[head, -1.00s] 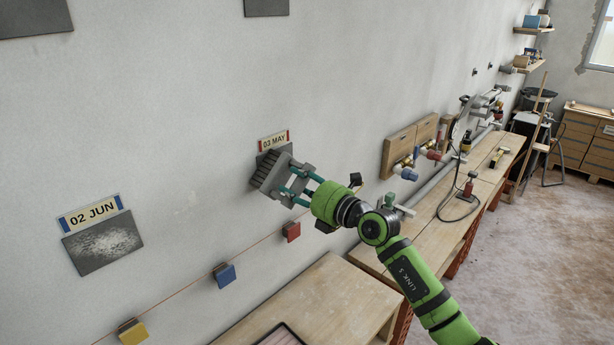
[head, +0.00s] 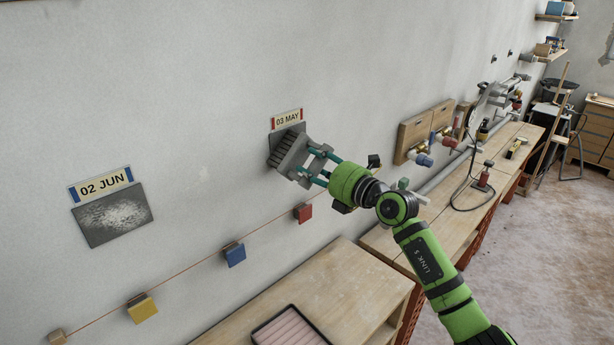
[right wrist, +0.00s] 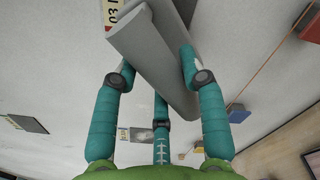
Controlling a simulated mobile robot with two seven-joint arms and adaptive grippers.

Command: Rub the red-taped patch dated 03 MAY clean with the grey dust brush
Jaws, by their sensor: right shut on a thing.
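The 03 MAY label (head: 287,119) with red tape ends is on the wall, above a dark grey patch (head: 299,130) that is mostly hidden behind the brush. The grey dust brush (head: 284,150) is at the patch, bristles toward the wall; I cannot tell whether they touch it. My right gripper (head: 311,163) is shut on the brush. In the right wrist view the brush's grey body (right wrist: 155,60) lies tilted between the teal fingers, with part of the label (right wrist: 113,12) behind it. My left gripper is not in view.
A dusty patch (head: 112,217) under a blue-taped 02 JUN label (head: 100,184) is at left. Red (head: 303,212), blue (head: 234,254) and yellow (head: 142,308) blocks sit along a string below. Wooden benches (head: 335,290) run along the wall, with a pink-lined tray (head: 289,327).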

